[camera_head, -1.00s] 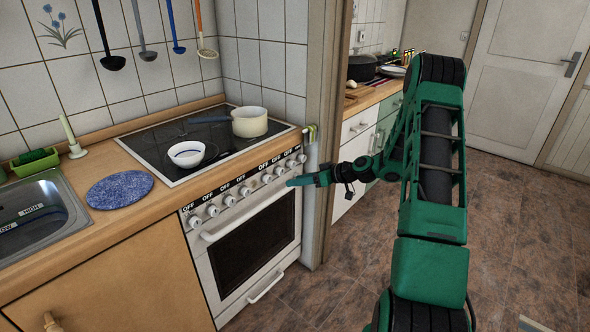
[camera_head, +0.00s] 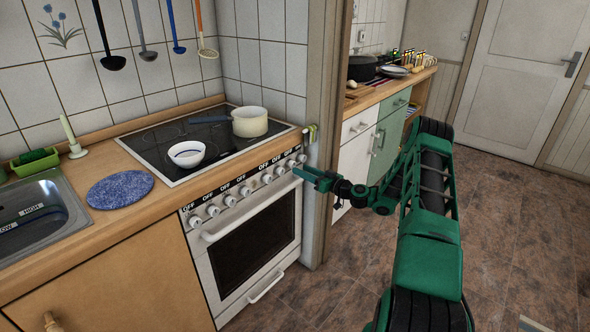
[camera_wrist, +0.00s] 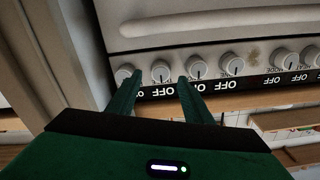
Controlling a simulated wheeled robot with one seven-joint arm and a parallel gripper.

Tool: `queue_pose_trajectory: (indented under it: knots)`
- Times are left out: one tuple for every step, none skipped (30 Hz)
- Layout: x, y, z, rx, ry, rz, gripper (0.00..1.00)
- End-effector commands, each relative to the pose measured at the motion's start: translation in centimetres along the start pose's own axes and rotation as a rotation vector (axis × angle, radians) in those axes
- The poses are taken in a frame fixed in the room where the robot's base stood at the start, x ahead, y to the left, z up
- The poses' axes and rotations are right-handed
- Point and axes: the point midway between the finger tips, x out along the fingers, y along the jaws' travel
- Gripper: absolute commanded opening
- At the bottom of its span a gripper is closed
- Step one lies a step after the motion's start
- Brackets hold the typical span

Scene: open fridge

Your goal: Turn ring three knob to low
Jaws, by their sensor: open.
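The white oven front (camera_head: 250,235) carries a row of white round knobs along its top, with a black strip of OFF labels above them. I cannot tell from the labels which is the ring three knob. My green gripper (camera_head: 299,173) is open and empty in front of the right end of the row. In the wrist view, which sees the panel upside down, my gripper (camera_wrist: 159,83) has its two fingers apart, with a knob (camera_wrist: 160,70) just beyond and between the tips. Contact cannot be told. Other knobs (camera_wrist: 196,67) stand close beside it.
A cream pot (camera_head: 250,122) and a white bowl (camera_head: 186,154) stand on the black hob (camera_head: 150,147). The oven handle (camera_head: 240,208) runs below the knobs. A wall post (camera_head: 326,120) stands close right of the oven. The floor (camera_head: 330,290) in front is clear.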

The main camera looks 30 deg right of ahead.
Motion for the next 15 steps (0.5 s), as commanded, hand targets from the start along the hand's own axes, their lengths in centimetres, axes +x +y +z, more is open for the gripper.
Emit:
queue_pose_trajectory:
  knots:
    - [0.9,0.0,0.0,-0.002,-0.001,-0.002,0.46]
    - [1.4,0.0,0.0,-0.002,-0.001,-0.002,0.46]
    - [2.1,-0.1,0.0,-0.002,-0.001,-0.003,0.46]
    - [2.5,-0.1,0.0,-0.001,0.0,-0.003,0.46]
    - [2.9,-0.1,0.0,-0.002,-0.001,-0.002,0.46]
    - [3.4,0.0,0.0,-0.002,-0.001,-0.001,0.46]
    - [3.8,0.0,0.0,-0.001,0.0,-0.002,0.46]
    - [4.1,0.0,0.0,-0.001,0.0,-0.001,0.46]
    - [4.4,0.0,0.0,-0.001,-0.001,-0.001,0.46]
    - [4.6,0.0,0.0,-0.001,-0.001,-0.001,0.46]
    - [4.8,0.0,0.0,-0.001,-0.001,0.0,0.46]
    - [4.9,0.0,0.0,-0.001,-0.001,0.0,0.46]
    - [5.0,0.0,0.0,-0.001,-0.001,0.0,0.46]
    - [5.1,0.0,0.0,0.0,-0.001,0.001,0.46]
    - [5.2,0.0,0.0,0.0,-0.001,0.001,0.46]
